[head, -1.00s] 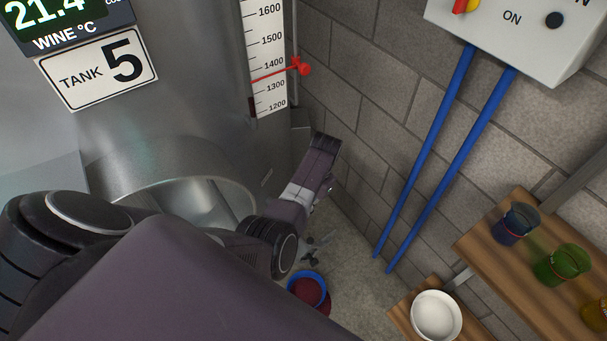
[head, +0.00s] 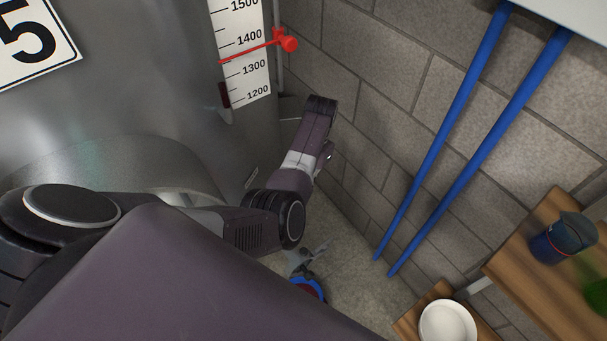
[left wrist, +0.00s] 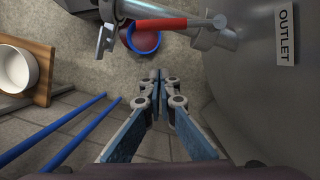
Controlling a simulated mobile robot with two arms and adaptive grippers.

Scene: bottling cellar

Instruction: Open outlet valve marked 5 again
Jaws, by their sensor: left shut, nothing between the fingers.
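The outlet valve's red lever (left wrist: 168,24) shows at the top of the left wrist view, lying roughly along its metal pipe (left wrist: 221,39). An OUTLET label (left wrist: 287,37) is on the tank (left wrist: 260,90) to its right. My left gripper (left wrist: 156,76) is shut and empty, below the lever in that view and apart from it. In the head view the tank's 5 sign (head: 30,42) is partly cut off. A grey fitting (head: 303,262) shows past my arm there; the lever and my left gripper are hidden. My right gripper is in neither view.
A blue-rimmed tub of dark red liquid (left wrist: 146,38) stands on the floor below the valve. Blue pipes (head: 480,150) run down the block wall. A white bowl (head: 447,322) and a blue cup (head: 562,238) stand on wooden shelves at right. A level gauge (head: 243,50) is on the tank.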

